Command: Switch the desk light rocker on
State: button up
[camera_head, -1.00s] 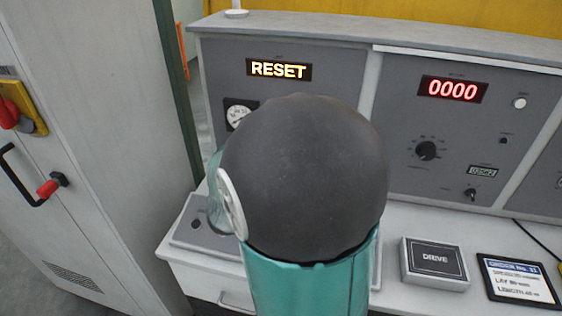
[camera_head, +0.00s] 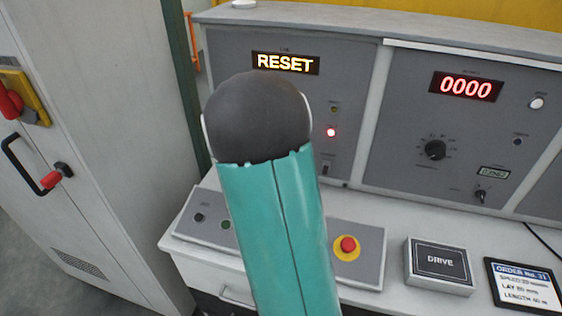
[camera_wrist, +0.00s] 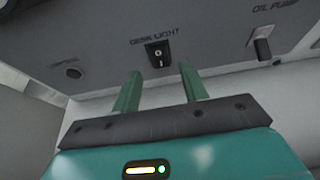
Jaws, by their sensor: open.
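The desk light rocker (camera_wrist: 158,53) is a small black switch with white marks, set in the grey panel under the label DESK LIGHT in the wrist view. I cannot tell which way it is tilted. My gripper (camera_wrist: 160,85) is open and empty, its two green fingers pointing at the panel. The rocker shows between and beyond the fingertips, slightly left of midway, and neither finger appears to touch it. In the head view my teal and black arm hides the gripper and that part of the panel.
A lamp marked LAMP TEST is not readable for certain; a round fitting (camera_wrist: 72,72) sits left of the rocker. The OIL PUMP switch (camera_wrist: 262,46) is to its right. On the desk are a red emergency button (camera_head: 347,244) and a DRIVE box (camera_head: 438,264). A cabinet (camera_head: 110,130) stands left.

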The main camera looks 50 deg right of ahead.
jog(key=shift+x, duration=1.35)
jog(key=shift+r, duration=0.1)
grip_shut()
jog(key=shift+s+f+t+h, duration=0.1)
jog(key=shift+f+t+h, duration=0.35)
jog(key=shift+h, duration=0.35)
jog(key=shift+t+h, duration=0.35)
jog(key=shift+h, duration=0.35)
